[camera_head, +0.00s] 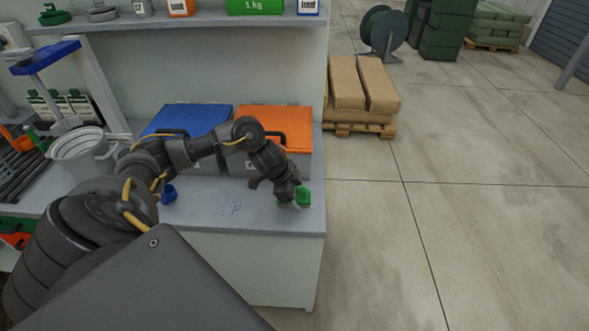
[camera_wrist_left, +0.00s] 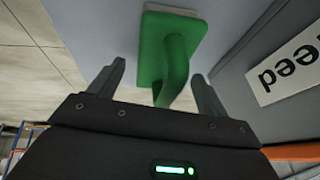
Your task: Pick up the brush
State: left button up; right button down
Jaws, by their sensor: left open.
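The green brush (camera_head: 302,196) sits at the right front corner of the bench top, partly hidden behind my left gripper (camera_head: 290,194). In the left wrist view, the brush (camera_wrist_left: 160,50) shows a flat green block and a curved green handle, with a pale edge at its far side. My left gripper (camera_wrist_left: 160,82) is open, with its two fingers apart on either side of the handle in the picture. I cannot tell whether the fingers touch the handle. My right gripper is not in view.
Behind the brush stand an orange-lidded bin (camera_head: 276,122) and a blue-lidded bin (camera_head: 190,119). A labelled grey side (camera_wrist_left: 290,75) is close at right in the wrist view. A white bucket (camera_head: 82,150) is left.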

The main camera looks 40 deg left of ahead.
pick_arm(q)
jog(key=shift+c, duration=0.3)
jog(key=c, duration=1)
jog(key=shift+c, duration=0.2)
jog(key=shift+r, duration=0.7)
jog(key=s+d+r+p, duration=0.1)
jog(key=s+r, duration=1)
jog(key=s, duration=0.3)
jog(key=shift+d+r, duration=0.25)
jog(key=shift+d, duration=0.15)
